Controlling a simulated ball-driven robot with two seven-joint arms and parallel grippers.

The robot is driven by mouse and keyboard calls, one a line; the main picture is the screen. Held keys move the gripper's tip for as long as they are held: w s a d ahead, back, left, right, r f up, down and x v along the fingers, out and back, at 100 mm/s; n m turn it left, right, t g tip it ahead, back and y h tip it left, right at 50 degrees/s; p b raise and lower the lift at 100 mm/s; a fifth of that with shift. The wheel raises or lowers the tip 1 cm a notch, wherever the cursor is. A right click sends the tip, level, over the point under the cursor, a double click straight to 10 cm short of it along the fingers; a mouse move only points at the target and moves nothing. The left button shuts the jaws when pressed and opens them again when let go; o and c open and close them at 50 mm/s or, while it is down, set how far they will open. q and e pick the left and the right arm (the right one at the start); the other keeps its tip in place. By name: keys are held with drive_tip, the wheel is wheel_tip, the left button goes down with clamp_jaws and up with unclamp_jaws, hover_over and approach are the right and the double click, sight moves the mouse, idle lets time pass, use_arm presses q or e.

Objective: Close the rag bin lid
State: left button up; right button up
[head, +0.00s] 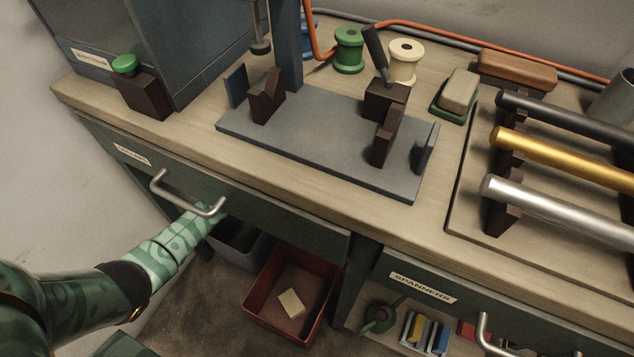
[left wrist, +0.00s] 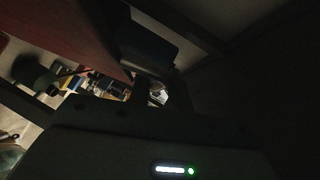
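Two open-topped bins stand on the floor under the bench: a grey bin (head: 243,242) and a red bin (head: 262,300). No label shows on either, so I cannot tell which is the rag bin, and no lid is clearly visible. My left arm reaches in from the left, its forearm end at the grey bin's left side, under the drawer handle. The left gripper's fingers are hidden there. The left wrist view is very dark; a red surface (left wrist: 70,28) shows at upper left, with my gripper's body and its lights along the bottom. My right gripper is out of view.
The drawer handle (head: 188,203) sticks out just above my left forearm. A small pale block (head: 291,303) lies in the red bin. The bench top (head: 300,190) overhangs the bins. The spanners drawer (head: 420,291) is at the right.

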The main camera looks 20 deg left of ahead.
use_arm(q)
clamp_jaws()
